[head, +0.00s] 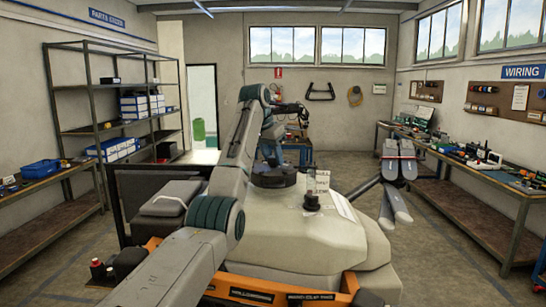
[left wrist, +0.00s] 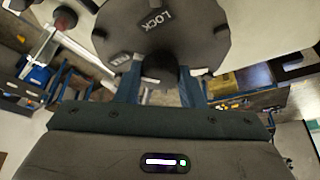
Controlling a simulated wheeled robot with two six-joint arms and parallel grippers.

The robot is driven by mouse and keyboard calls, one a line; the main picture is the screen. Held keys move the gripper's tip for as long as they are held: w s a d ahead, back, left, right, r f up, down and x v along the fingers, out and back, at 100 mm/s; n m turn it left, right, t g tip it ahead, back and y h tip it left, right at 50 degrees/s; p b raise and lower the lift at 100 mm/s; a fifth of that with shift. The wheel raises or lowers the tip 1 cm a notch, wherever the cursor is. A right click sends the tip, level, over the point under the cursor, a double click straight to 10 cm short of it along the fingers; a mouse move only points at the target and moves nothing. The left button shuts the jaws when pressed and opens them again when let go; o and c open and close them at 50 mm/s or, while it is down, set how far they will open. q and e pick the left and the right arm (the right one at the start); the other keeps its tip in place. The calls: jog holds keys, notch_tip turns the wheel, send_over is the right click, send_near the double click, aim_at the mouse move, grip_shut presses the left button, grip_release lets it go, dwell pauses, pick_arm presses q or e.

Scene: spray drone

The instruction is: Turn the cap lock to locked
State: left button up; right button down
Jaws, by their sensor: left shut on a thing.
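The black round cap (head: 273,177) sits on top of the large pale grey tank (head: 330,235) of the drone in the head view. In the left wrist view the cap (left wrist: 190,35) fills the top middle and bears the raised word LOCK. A dark lug (left wrist: 158,67) juts from its near edge. My left gripper (left wrist: 159,88) has its two blue fingers on either side of this lug and is shut on it. In the head view my left arm reaches over the tank, and its fingertips are hard to make out. My right gripper is not in view.
A small black fitting (head: 312,201) stands on the tank right of the cap. Folded grey drone parts (head: 398,165) stick out at the right. An orange frame (head: 285,295) lies below the tank. Shelves (head: 115,105) and a workbench (head: 475,175) line the walls, with open floor between.

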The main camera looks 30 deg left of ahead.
pick_arm(q)
jog(key=m+h, duration=0.1)
jog(key=m, duration=0.2)
jog(key=m+g+h, duration=0.1)
jog(key=m, duration=0.2)
jog(key=shift+a, duration=0.15)
jog(key=shift+m, duration=0.4)
jog(key=o, duration=1)
jog(key=shift+r, duration=0.1)
